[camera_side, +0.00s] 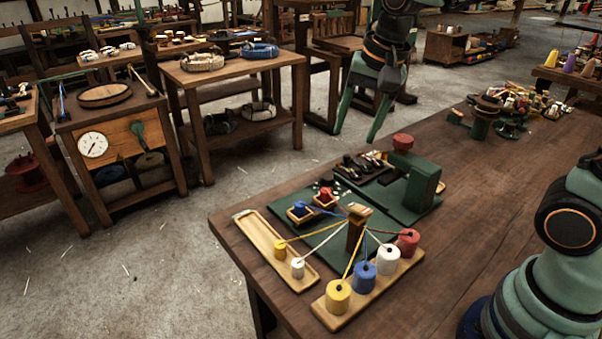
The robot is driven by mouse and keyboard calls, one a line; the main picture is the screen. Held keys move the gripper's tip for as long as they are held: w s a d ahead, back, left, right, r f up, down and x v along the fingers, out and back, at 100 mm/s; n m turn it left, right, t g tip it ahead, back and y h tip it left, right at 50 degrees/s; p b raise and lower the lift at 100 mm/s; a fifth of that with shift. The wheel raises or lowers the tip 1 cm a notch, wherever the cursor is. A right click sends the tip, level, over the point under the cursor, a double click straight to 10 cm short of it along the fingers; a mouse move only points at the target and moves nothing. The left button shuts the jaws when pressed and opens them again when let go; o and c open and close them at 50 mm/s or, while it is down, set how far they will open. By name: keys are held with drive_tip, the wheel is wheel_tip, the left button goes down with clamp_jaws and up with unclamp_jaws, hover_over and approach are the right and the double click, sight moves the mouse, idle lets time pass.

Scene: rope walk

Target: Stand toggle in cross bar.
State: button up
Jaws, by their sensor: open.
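My gripper (356,132) hangs at the top middle, its two green fingers spread and pointing down with nothing between them. It appears above and behind the work in the picture, apart from everything on the table. A wooden post with a block on top (356,215) stands on a green board (270,212), and coloured cords fan out from it. I cannot tell for sure which part is the cross bar. Small dark and light pieces lie in a dark tray (365,167); whether the toggle is among them is too small to tell.
A wooden rack (333,321) holds yellow, blue, white and red spools. A long wooden tray (262,234) lies left of the post, with small blue (299,208) and red (325,195) spools behind. A green stand with a red knob (403,142) rises nearby.

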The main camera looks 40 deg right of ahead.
drive_tip(key=s+d+n+t, duration=0.2)
drive_tip(key=s+d+n, duration=0.1)
drive_tip(key=s+n, duration=0.5)
drive_tip(key=shift+s+f+n+t, duration=0.2)
drive_tip(key=shift+f+n+t, duration=0.1)
drive_tip(key=shift+n, duration=0.6)
drive_tip(key=shift+d+r, duration=0.1)
drive_tip(key=shift+r, duration=2.45)
wheel_tip(320, 180, down, 5)
drive_tip(key=shift+f, duration=0.1)
